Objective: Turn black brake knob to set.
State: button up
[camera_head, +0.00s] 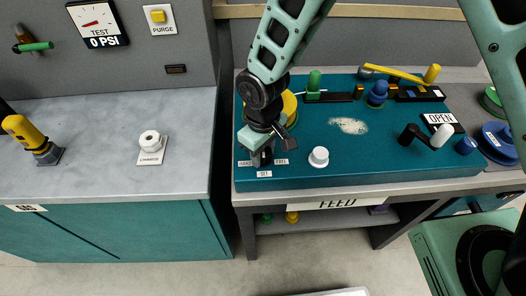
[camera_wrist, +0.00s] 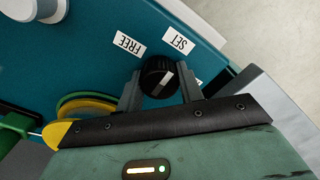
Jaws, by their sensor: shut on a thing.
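The black brake knob (camera_wrist: 155,72) is a round dark knob with a pale line across its face, at the front left of the teal panel. My gripper (camera_wrist: 160,88) has one finger on each side of it and is shut on it. The pale line runs at a slant; which end is the pointer I cannot tell. The SET label (camera_wrist: 178,44) and FREE label (camera_wrist: 130,43) lie beyond the knob in the wrist view. A third label is mostly hidden by a finger. In the head view my gripper (camera_head: 262,150) largely covers the knob, with the SET label (camera_head: 264,173) just in front.
A white knob (camera_head: 318,157) stands to the right on the teal panel (camera_head: 370,160). A yellow disc (camera_head: 290,106) is close behind my gripper. A blue knob (camera_head: 377,94), a green handle (camera_head: 314,82) and a black crank (camera_head: 413,135) stand farther off. The left grey counter (camera_head: 95,120) is mostly clear.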

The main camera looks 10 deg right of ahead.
dwell(0.4)
jog(key=o, duration=1)
jog(key=shift+r, duration=0.15)
notch_tip(320, 180, up, 17)
jog(key=b, duration=0.1)
jog(key=shift+b, duration=0.3)
jog(key=shift+r, duration=0.1)
jog(key=s+d, duration=0.5)
jog(key=s, duration=0.3)
jog(key=s+d+m, duration=0.1)
jog(key=s+d, duration=0.4)
jog(key=s, duration=0.4)
jog(key=shift+s+r+y, duration=0.15)
jog(key=shift+s+y, duration=0.1)
jog(key=shift+y, duration=0.05)
